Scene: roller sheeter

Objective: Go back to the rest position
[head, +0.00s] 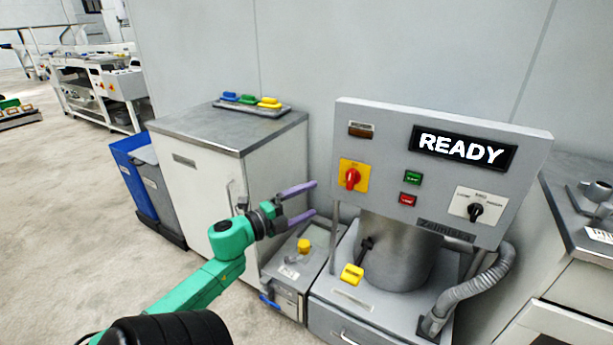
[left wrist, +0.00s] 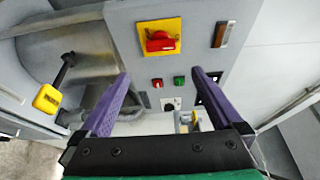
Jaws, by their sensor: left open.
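My left gripper (head: 305,203) has purple fingers spread apart and empty. It is held in the air in front of the white cabinet, left of the grey machine. Its green arm comes in from the lower left. The left wrist view also shows the open fingers (left wrist: 163,103) with nothing between the tips. The machine's control panel (head: 378,130) carries a lit READY display (head: 462,148), a red rotary switch on a yellow plate (head: 352,177), a green button (head: 413,177) and a red button (head: 408,199). My right gripper is not in view.
A yellow-handled lever (head: 352,274) sits low on the machine, beside a small grey unit with a yellow knob (head: 304,245). The cabinet top (head: 200,127) holds a tray of coloured pieces (head: 252,107). Blue and grey bins (head: 135,178) stand left.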

